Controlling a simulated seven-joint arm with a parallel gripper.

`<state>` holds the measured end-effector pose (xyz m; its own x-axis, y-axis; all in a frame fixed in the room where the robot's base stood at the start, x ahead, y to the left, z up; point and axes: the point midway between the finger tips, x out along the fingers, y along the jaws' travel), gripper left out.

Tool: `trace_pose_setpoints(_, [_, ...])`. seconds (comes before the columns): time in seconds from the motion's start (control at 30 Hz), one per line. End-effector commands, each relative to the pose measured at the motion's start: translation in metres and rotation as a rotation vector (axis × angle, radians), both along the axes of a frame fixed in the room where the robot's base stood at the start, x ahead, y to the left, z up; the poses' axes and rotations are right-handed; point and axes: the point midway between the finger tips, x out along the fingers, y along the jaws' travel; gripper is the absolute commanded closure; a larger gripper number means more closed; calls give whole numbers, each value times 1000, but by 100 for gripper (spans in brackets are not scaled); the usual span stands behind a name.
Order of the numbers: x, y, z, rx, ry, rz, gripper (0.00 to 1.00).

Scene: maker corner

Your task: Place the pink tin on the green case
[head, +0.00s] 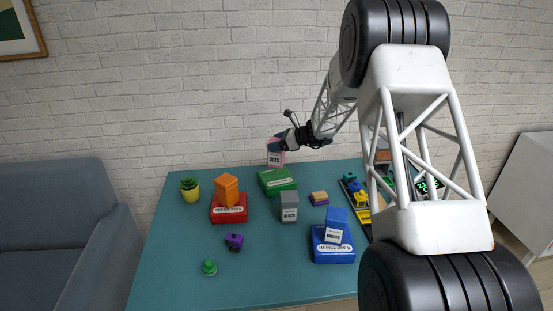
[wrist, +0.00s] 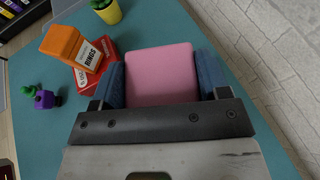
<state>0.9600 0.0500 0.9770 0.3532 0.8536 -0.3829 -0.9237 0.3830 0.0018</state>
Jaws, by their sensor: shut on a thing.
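The pink tin (head: 275,158) is held between the blue fingers of my gripper (head: 277,144), above the far edge of the table. In the wrist view the tin (wrist: 161,75) fills the space between the two fingertips of my gripper (wrist: 162,80). The green case (head: 277,181) lies flat near the back middle of the table, with its visible top bare. In the head view the tin appears just above and behind the case. The exact gap between them is hard to tell. The case does not show in the wrist view.
An orange tin (head: 228,190) stands on a red case (head: 229,215) to the left. A grey tin (head: 289,207) stands just in front of the green case. A blue tin (head: 335,226) is on a blue case (head: 333,252). A potted plant (head: 190,190) stands back left.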

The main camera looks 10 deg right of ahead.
Motion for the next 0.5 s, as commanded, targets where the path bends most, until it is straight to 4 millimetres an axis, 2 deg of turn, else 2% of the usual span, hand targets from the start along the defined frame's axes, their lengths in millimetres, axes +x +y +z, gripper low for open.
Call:
trace_pose_setpoints(0.2, [0, 0, -20, 0, -1, 0, 56])
trace_pose_setpoints(0.5, [0, 0, -22, -1, -2, 1, 56])
